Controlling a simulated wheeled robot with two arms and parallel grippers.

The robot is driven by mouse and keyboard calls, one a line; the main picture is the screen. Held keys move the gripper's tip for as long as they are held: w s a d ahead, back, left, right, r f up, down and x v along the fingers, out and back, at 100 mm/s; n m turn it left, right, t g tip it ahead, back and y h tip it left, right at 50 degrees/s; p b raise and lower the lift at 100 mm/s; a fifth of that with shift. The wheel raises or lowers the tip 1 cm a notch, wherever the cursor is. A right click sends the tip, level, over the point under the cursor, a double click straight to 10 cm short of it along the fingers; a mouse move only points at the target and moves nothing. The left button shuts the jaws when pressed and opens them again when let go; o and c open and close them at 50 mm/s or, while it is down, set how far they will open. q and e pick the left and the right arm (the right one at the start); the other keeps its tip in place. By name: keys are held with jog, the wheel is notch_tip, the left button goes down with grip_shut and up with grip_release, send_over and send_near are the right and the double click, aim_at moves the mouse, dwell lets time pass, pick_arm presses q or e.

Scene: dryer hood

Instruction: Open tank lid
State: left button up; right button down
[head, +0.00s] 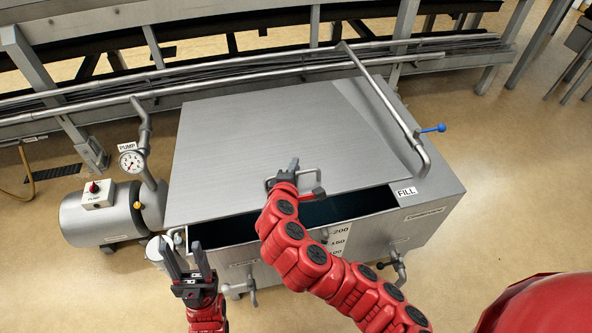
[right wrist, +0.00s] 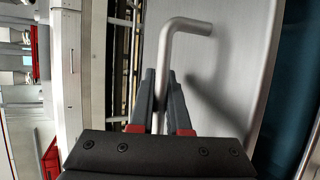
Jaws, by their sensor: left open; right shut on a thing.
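The grey metal tank lid (head: 280,130) is raised at its front edge, and a dark gap shows between it and the tank (head: 425,215). My right gripper (head: 291,176) is shut on the lid's handle (head: 318,182) near the lid's front edge. In the right wrist view the fingers close around the bent grey handle bar (right wrist: 187,26). The lid surface (right wrist: 225,65) shows behind the handle there. My left gripper (head: 182,258) is open and empty, in front of the tank's left front corner. The tank's inside is mostly dark and partly hidden by my right arm.
A pump (head: 100,215) with a gauge (head: 132,161) stands left of the tank. A fill pipe (head: 395,110) with a blue valve lever (head: 432,129) runs along the right side. Pipes and a conveyor frame (head: 200,25) lie behind. Floor at the right is clear.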

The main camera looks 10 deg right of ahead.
jog(key=w+r+g+p, duration=0.1)
jog(key=w+r+p, duration=0.3)
jog(key=r, duration=0.3)
jog(key=w+a+r+g+p, duration=0.1)
jog(key=w+r+g+p, duration=0.1)
jog(key=r+p, duration=0.5)
jog(key=w+r+n+g+p, duration=0.1)
jog(key=w+r+p, duration=0.4)
jog(key=r, duration=0.3)
jog(key=shift+w+a+r, duration=0.15)
jog(key=shift+w+a, duration=0.1)
jog(key=shift+w, duration=0.05)
